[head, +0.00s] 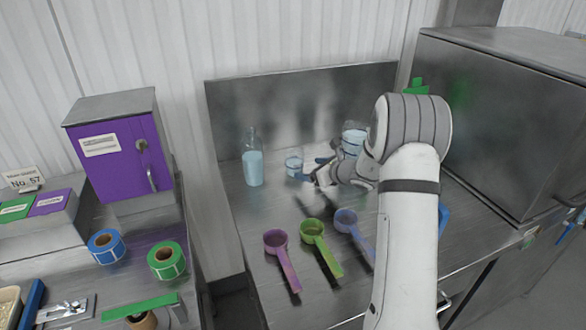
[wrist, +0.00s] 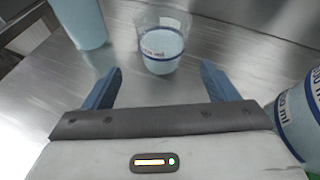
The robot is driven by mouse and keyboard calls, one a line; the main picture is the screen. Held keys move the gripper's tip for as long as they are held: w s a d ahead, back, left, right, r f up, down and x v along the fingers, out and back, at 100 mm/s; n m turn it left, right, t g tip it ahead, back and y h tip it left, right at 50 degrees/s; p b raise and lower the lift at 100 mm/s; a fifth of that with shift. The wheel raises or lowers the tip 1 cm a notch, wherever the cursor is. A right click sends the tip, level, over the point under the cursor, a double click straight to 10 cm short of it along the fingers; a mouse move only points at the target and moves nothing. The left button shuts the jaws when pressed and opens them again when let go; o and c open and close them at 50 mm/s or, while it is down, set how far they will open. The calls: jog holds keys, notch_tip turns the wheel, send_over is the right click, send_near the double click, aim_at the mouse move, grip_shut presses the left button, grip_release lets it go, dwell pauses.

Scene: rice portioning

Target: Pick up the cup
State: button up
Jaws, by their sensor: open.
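A small clear cup (head: 294,164) with pale blue contents and a dark blue band stands on the steel counter. It also shows in the wrist view (wrist: 161,52), upright and just beyond my fingertips. My gripper (head: 313,169) is open and empty, low over the counter at the cup's right side. In the wrist view my gripper's two blue fingers (wrist: 158,72) are spread, with the cup ahead between their lines and apart from them. A larger container (head: 354,140) with blue contents stands behind my arm, partly hidden; its side shows at the right of the wrist view (wrist: 298,115).
A bottle (head: 253,160) of blue liquid stands left of the cup. Pink (head: 281,255), green (head: 319,243) and blue (head: 352,229) scoops lie in front. A steel backsplash (head: 290,105) rises behind; a large steel box (head: 500,110) stands at right.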

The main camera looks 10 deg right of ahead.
aim_at(301, 167)
jog(key=shift+w+d+f+m, duration=0.2)
jog(key=shift+w+f+m, duration=0.1)
jog(key=shift+w+f, duration=0.1)
jog(key=shift+w+a+f, duration=0.1)
jog(key=shift+w, duration=0.15)
jog(key=p+x, duration=0.1)
jog(key=x, duration=0.2)
jog(key=p+x, duration=0.1)
jog(key=x, duration=0.3)
jog(key=shift+s+a+r, duration=0.1)
jog(key=shift+a+r, duration=0.15)
jog(key=shift+c, duration=0.2)
jog(key=c, duration=1.1)
